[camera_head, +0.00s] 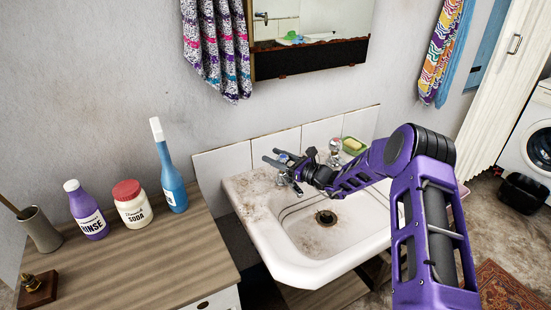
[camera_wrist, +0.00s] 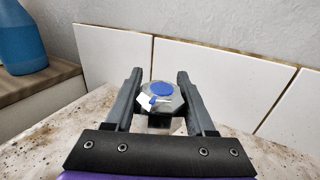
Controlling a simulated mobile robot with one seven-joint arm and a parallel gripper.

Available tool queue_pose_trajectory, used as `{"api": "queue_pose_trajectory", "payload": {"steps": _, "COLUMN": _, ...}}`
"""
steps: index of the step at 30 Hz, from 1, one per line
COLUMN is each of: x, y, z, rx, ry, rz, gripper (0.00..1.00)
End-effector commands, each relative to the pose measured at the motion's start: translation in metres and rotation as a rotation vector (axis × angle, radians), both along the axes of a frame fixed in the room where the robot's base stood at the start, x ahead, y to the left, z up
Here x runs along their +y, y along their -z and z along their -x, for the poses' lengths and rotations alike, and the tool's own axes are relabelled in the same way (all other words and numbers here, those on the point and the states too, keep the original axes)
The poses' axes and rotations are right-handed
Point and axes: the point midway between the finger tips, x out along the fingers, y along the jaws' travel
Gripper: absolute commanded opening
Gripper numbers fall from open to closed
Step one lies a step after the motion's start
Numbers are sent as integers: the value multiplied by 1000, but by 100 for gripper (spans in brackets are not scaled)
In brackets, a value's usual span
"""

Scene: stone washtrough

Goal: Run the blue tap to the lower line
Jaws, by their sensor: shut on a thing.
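The blue tap (camera_wrist: 162,98) has a faceted clear knob with a blue disc on top and a small white mark. It stands at the back left of the stained white washbasin (camera_head: 314,273). My gripper (camera_wrist: 160,92) has its two fingers on either side of the knob and is shut on it. In the head view my gripper (camera_head: 280,161) partly hides the tap. Thin dark lines (camera_head: 297,203) run along the basin's inner wall. The basin floor shows a dark drain (camera_head: 326,217); I see no standing water, and no stream is discernible.
The wooden counter (camera_head: 150,262) at left holds a purple bottle (camera_head: 87,212), a soda jar (camera_head: 132,208) and a blue bottle (camera_head: 172,180). A tiled splashback (camera_head: 222,168) stands close behind.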

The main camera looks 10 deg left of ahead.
Motion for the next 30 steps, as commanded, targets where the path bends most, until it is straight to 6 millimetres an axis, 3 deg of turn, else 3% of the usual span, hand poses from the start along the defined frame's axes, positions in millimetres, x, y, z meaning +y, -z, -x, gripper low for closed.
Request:
{"api": "queue_pose_trajectory", "payload": {"steps": 18, "x": 3, "y": 4, "z": 10, "rx": -3, "ry": -390, "rz": 0, "gripper": 0}}
{"api": "queue_pose_trajectory", "payload": {"steps": 30, "x": 4, "y": 0, "z": 15, "rx": -1, "ry": -521, "rz": -1, "gripper": 0}}
